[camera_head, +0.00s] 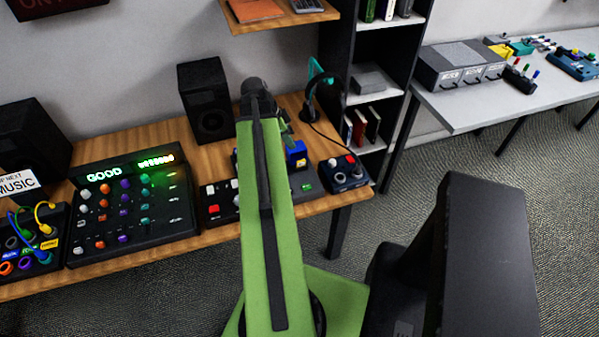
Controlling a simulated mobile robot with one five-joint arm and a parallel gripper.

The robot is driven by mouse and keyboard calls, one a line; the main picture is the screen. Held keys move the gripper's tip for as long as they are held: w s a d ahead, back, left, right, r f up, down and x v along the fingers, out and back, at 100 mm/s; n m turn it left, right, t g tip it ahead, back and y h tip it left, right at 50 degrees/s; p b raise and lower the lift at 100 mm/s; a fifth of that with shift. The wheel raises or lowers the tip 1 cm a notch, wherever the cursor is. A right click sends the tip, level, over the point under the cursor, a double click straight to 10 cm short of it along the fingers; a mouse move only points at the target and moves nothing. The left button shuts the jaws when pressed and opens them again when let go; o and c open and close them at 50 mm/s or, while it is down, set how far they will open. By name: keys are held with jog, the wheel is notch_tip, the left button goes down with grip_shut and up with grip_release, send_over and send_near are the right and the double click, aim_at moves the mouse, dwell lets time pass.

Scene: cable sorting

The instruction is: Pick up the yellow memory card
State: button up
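My green arm (262,215) reaches up the middle of the view to the wooden desk (337,202). Its far end is a dark joint (256,92) above the desk. My gripper is mostly hidden behind the arm, so its fingers and whatever lies between them do not show. A small blue device (296,153) with a yellow patch on its front sits on the desk just right of the arm. I cannot tell whether that patch is the yellow memory card. No other clear card shows on the desk.
A black mixer (133,206) with a lit GOOD display, a speaker (206,99), a pedal with knobs (345,173) and headphones (324,92) crowd the desk. A shelf unit (408,45) stands behind. A grey table (465,105) holds more devices at right. Carpet between is clear.

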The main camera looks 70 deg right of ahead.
jog(key=b, duration=0.4)
send_over(299, 161)
jog(key=w, duration=0.2)
notch_tip(299, 161, down, 6)
jog(key=shift+s+a+r, duration=0.2)
jog(key=shift+s+a, duration=0.15)
jog(key=shift+a, duration=0.05)
jog(key=b+x, duration=0.5)
jog(key=shift+a+f, duration=0.1)
jog(key=shift+f, duration=0.2)
jog(key=shift+r, duration=0.2)
grip_shut()
